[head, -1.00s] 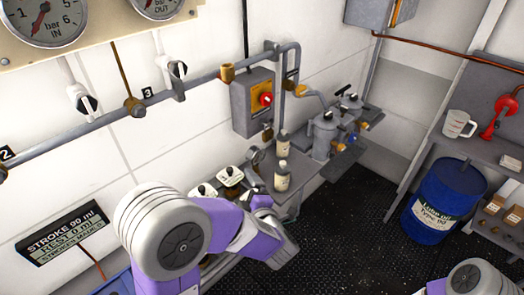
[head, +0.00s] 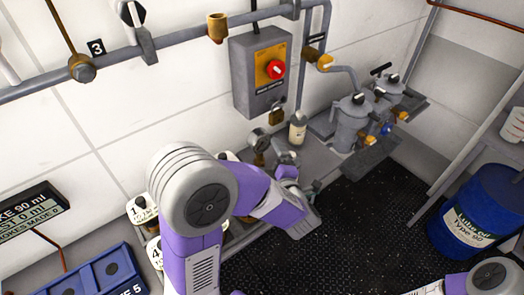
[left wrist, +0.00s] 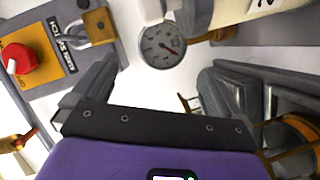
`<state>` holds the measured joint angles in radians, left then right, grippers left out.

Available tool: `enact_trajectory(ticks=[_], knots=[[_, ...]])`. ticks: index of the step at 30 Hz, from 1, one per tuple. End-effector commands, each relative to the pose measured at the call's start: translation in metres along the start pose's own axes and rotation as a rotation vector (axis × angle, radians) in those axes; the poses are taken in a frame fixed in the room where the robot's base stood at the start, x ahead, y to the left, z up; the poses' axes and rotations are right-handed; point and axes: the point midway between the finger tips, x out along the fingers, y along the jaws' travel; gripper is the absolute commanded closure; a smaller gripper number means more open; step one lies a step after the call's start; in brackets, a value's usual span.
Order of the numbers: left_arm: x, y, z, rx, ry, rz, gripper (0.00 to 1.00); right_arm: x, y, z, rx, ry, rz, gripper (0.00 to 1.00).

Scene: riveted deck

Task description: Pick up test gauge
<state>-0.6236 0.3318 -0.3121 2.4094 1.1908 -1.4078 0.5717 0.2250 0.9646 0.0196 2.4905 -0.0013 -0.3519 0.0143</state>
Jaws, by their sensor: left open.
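The test gauge, a small round dial with a white face and a red needle (left wrist: 162,45), shows near the top middle of the left wrist view. In the head view the gauge (head: 258,139) stands on the grey bench below the switch box, joined to a brass fitting. My left gripper (head: 302,188) is to the right of the gauge and nearer to me in the head view. In the left wrist view the left gripper (left wrist: 155,85) has its fingers wide apart, with the gauge beyond them and nothing between them. My right gripper is out of view.
A grey switch box with a red knob (head: 275,70) and a brass padlock (head: 277,117) hangs above the bench. A pale bottle (head: 298,129) and grey filter pots (head: 352,125) stand right of the gauge. A blue drum (head: 478,215) is at the right. Dark floor lies between.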

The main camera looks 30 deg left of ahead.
Motion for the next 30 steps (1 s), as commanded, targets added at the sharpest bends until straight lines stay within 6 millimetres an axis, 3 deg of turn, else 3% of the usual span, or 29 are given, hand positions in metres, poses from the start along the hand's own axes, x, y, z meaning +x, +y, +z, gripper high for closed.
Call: enact_trajectory(ticks=[15, 25, 30], knots=[[0.066, -0.005, -0.001, 0.0, 0.003, -0.001, 0.0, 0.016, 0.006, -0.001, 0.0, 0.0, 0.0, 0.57], [0.073, -0.003, -0.001, 0.001, 0.001, 0.0, 0.0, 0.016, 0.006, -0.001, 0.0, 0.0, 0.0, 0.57], [0.072, -0.003, -0.001, 0.001, 0.001, 0.0, 0.26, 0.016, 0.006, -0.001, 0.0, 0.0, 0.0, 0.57]])
